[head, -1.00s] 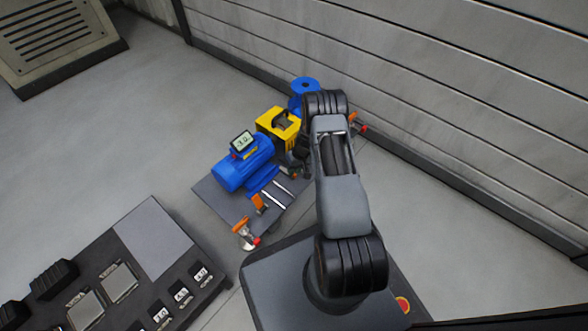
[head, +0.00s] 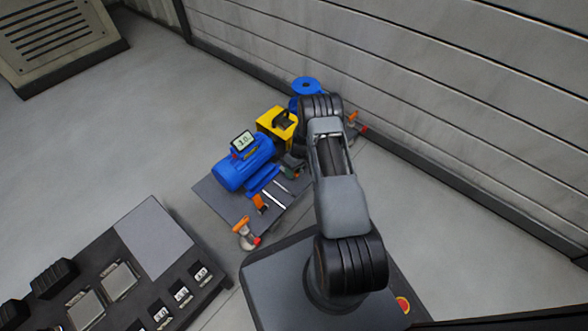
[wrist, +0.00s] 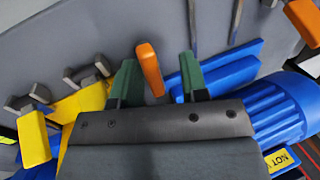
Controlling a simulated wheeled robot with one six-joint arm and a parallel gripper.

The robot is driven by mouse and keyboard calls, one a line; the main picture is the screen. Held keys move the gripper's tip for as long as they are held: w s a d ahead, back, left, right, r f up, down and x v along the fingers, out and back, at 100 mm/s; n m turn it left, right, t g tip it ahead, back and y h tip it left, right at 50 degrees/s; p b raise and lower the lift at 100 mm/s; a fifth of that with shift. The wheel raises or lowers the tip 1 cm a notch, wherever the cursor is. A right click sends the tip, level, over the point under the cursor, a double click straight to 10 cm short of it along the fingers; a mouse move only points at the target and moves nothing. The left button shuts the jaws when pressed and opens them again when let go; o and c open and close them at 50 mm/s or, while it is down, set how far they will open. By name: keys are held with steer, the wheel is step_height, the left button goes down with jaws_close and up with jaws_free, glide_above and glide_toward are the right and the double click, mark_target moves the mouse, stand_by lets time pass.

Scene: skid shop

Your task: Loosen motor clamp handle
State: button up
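The blue motor (head: 243,168) sits on a grey base plate (head: 215,195) in the head view. Its ribbed blue body (wrist: 275,110) shows at the right of the wrist view. An orange clamp handle (wrist: 150,70) stands between the two green fingertips of my gripper (wrist: 160,82), nearer the left finger, with clear gaps at least on the right. My gripper is open around it. In the head view my gripper (head: 293,170) is low beside the motor, and my arm hides that handle. Another orange handle (wrist: 305,22) is at the wrist view's upper right.
A yellow guard (head: 277,124) and a blue pump (head: 306,88) stand behind the motor. Orange clamps (head: 241,226) sit at the plate's near corner. A dark tool bench (head: 135,262) is at lower left. A grey wall (head: 440,110) runs along the right.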

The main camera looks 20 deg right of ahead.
steer(key=shift+o, duration=1.1)
steer(key=shift+s+f, duration=0.1)
steer(key=shift+d, duration=0.2)
steer(key=shift+r+p, duration=2.15)
steer(key=shift+r, duration=1.5)
